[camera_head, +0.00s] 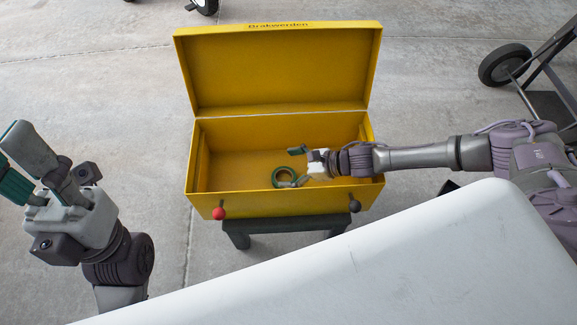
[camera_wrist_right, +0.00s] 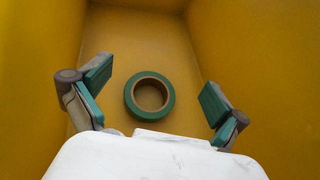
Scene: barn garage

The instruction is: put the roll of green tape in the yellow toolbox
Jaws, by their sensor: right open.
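The yellow toolbox (camera_head: 205,208) stands with its lid raised. The roll of green tape (camera_head: 284,177) is inside it, near the front wall; in the right wrist view the roll (camera_wrist_right: 130,97) appears to lie flat on the toolbox floor (camera_wrist_right: 150,40), its round hole facing up. My right gripper (camera_head: 298,167) is over the toolbox opening. Its fingers (camera_wrist_right: 158,100) are spread wide to either side of the roll, with gaps between pads and tape. My left gripper (camera_head: 14,172) is at the far left, away from the toolbox; its finger gap is unclear.
The toolbox sits on a dark stand (camera_head: 290,226). A white surface (camera_head: 370,265) fills the front, close to the toolbox's front right. A wheeled cart (camera_head: 505,65) stands at the right. Concrete floor (camera_head: 100,100) is clear left of the toolbox.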

